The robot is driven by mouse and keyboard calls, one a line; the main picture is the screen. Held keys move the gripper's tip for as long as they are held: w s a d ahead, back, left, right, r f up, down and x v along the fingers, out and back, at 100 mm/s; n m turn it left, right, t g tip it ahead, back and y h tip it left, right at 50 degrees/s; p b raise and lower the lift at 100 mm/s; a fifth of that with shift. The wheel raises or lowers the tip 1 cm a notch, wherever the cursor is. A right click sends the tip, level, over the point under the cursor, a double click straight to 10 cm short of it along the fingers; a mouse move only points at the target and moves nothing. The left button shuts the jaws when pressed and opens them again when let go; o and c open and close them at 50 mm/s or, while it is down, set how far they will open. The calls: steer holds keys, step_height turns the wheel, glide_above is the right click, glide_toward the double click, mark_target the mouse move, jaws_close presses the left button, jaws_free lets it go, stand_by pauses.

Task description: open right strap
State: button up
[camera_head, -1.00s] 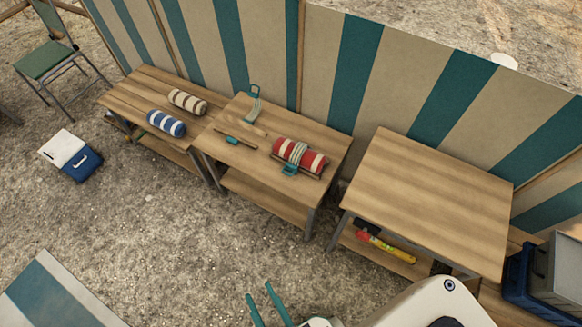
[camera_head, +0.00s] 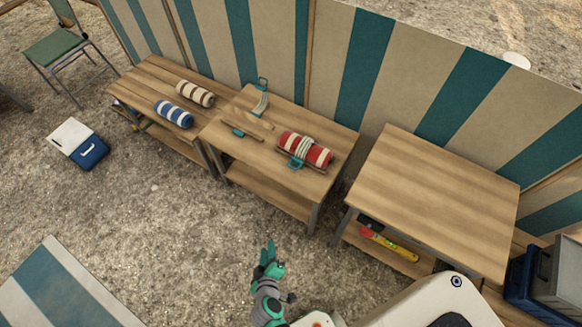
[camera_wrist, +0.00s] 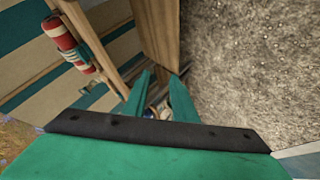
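A red-and-white striped roll (camera_head: 319,155) lies on the middle wooden table (camera_head: 240,110). The right strap (camera_head: 303,147), pale, wraps around this roll, with a teal buckle (camera_head: 296,162) at its front side. The left strap (camera_head: 260,104) lies loose on the tabletop behind, with a teal end piece (camera_head: 262,84). My gripper (camera_head: 270,250) has teal fingers and is in front of the table, apart from the roll. In the wrist view my gripper (camera_wrist: 160,82) is open and empty. The roll (camera_wrist: 58,32) shows there at upper left with the strap (camera_wrist: 74,54) around it.
A blue striped roll (camera_head: 173,114) and a beige striped roll (camera_head: 195,93) lie on the left table (camera_head: 135,88). The right table (camera_head: 435,190) has a bare top. A blue-and-white cooler (camera_head: 78,142) stands on the gravel. A striped canvas wall runs behind the tables.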

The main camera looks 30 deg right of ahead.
steer(key=w+d+f+h, duration=0.2)
steer(key=w+d, duration=0.2)
steer(key=w, duration=0.2)
steer(key=g+h, duration=0.2)
steer(key=h, duration=0.5)
glide_toward(302, 152)
steer(key=shift+n, duration=0.4)
steer(key=f, duration=0.1)
steer(key=w+d+f, duration=0.1)
steer(key=f, duration=0.1)
steer(key=w+d+f, duration=0.1)
steer(key=f, duration=0.1)
steer(key=shift+w+f, duration=0.2)
steer(key=shift+f, duration=0.05)
steer(key=shift+a+f, duration=0.1)
jaws_close()
